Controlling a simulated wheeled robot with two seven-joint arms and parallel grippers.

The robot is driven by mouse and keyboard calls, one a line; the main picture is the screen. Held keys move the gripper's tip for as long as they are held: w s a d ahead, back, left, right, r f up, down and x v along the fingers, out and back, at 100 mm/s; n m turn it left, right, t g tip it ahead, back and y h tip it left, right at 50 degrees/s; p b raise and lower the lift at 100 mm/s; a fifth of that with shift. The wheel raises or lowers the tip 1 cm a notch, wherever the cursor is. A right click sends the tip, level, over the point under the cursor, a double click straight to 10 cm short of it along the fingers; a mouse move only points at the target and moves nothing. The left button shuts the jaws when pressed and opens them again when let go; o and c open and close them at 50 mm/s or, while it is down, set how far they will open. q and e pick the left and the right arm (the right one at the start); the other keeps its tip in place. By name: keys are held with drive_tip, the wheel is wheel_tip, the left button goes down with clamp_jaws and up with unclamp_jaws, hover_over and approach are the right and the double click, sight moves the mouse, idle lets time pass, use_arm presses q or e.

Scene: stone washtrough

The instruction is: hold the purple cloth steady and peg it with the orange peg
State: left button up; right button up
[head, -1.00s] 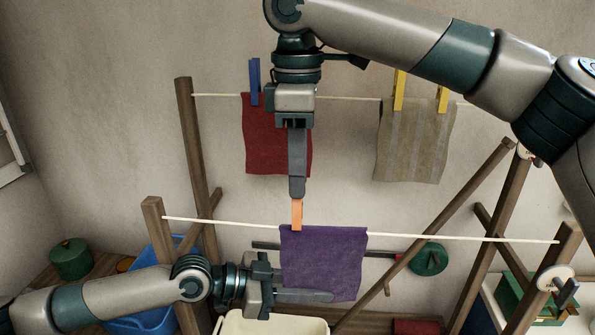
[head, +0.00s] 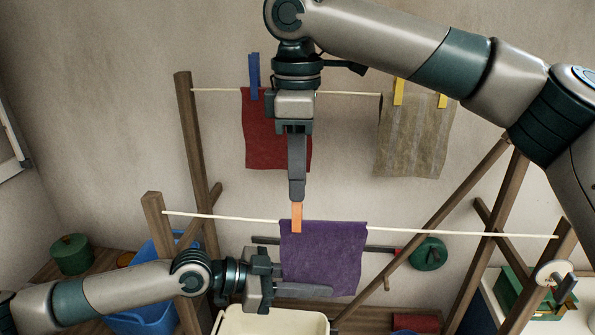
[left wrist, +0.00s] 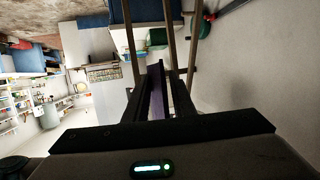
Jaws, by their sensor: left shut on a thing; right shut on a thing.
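The purple cloth (head: 322,255) hangs over the front line, its lower part between the fingers of my left gripper (head: 300,290), which is shut on it. In the left wrist view the cloth (left wrist: 157,103) is a thin purple strip between the fingers. My right gripper (head: 297,192) points down from above and is shut on the orange peg (head: 297,218). The peg is upright at the cloth's top left edge, overlapping the cloth and the line in the picture. I cannot tell whether the peg grips the cloth.
On the back line hang a red cloth (head: 262,140) with a blue peg (head: 254,75) and a striped cloth (head: 412,140) with yellow pegs. Wooden posts (head: 165,235) flank the front line. A cream tub (head: 270,325) and a blue bin (head: 150,318) stand below.

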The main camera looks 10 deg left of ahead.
drive_tip(key=shift+f, duration=0.7)
idle(0.3)
drive_tip(key=o, duration=1.3)
drive_tip(key=shift+r, duration=0.1)
drive_tip(key=shift+r, duration=3.95)
use_arm(q)
drive_tip(key=o, duration=0.9)
